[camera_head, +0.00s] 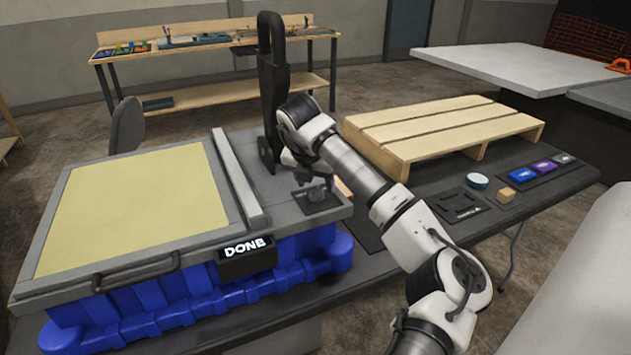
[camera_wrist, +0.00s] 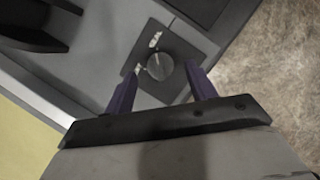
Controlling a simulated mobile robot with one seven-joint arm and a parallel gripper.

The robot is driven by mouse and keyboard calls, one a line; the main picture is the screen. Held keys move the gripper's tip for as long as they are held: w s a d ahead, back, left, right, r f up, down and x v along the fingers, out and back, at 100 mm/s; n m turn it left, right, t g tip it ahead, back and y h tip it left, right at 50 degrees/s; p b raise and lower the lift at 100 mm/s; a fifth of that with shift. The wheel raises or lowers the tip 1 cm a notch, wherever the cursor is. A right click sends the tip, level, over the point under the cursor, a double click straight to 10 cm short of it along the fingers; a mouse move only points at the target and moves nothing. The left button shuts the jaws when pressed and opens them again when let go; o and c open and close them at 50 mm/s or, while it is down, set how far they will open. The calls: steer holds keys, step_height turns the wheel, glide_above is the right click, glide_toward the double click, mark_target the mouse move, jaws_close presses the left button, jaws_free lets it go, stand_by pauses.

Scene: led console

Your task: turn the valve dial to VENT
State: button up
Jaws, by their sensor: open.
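The valve dial (camera_wrist: 160,66) is a round grey knob on a dark square plate (camera_wrist: 179,44) in the wrist view. In the head view the dial (camera_head: 316,195) sits at the right end of the grey console top, partly under my gripper (camera_head: 314,178). In the wrist view my gripper (camera_wrist: 160,90) is open, its two purple fingers on either side of the knob. I cannot tell whether they touch it.
A DONE sign (camera_head: 246,247) hangs on the console's front. A black upright post (camera_head: 275,85) stands just behind the dial.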

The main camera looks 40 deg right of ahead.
steer(key=shift+x, duration=1.15)
steer(key=shift+w, duration=0.1)
steer(key=c, duration=1)
